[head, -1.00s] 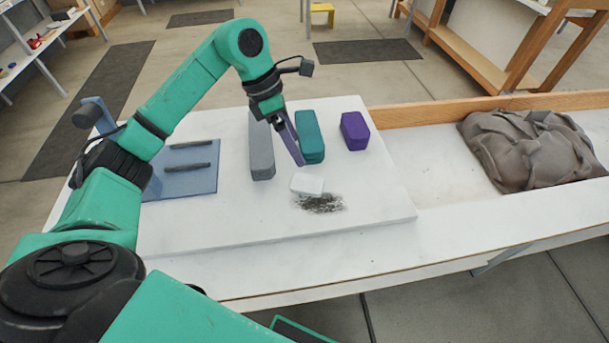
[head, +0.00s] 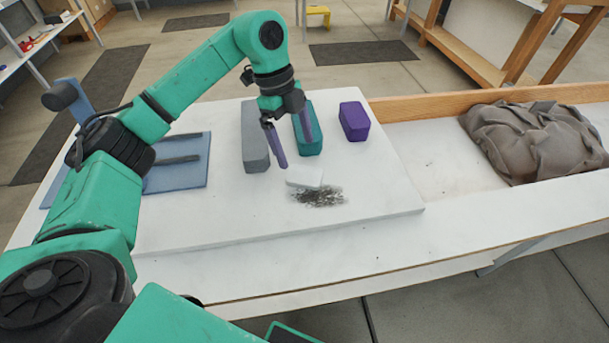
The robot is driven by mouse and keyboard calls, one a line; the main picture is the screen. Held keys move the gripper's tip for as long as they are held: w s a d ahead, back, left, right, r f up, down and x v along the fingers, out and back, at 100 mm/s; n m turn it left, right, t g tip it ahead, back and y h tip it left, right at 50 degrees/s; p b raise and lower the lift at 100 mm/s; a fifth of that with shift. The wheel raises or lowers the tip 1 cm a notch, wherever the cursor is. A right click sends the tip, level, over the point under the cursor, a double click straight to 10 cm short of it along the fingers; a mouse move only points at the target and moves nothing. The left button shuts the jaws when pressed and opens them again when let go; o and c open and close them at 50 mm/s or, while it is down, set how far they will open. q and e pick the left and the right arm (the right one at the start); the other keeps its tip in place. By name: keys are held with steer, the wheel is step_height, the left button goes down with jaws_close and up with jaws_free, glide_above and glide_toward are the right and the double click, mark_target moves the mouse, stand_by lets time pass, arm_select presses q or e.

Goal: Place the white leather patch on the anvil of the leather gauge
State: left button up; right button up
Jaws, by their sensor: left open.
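The white leather patch (head: 304,178) looks like a small pale flat piece on the white board, at the back edge of a dark speckled smudge. My left gripper (head: 294,152) is open, with its two purple fingers spread just behind and above the patch. Nothing shows between the fingers, and I cannot tell whether a fingertip touches the patch. A blue fixture (head: 178,178) with a flat plate, two dark bars and an upright with a dark knob stands at the left, partly hidden by my left arm. I cannot tell whether it is the leather gauge; no anvil is clearly visible.
A grey block (head: 254,148), a teal block (head: 308,143) and a purple block (head: 354,121) stand behind the patch. The teal one is partly behind my gripper. A crumpled brown cloth (head: 535,142) lies at the right. The white board (head: 385,205) is clear right of the smudge.

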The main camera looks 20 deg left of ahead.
mark_target(304, 174)
arm_select(q)
steer(key=p+x, duration=0.1)
steer(key=x, duration=0.6)
steer(key=c, duration=1.4)
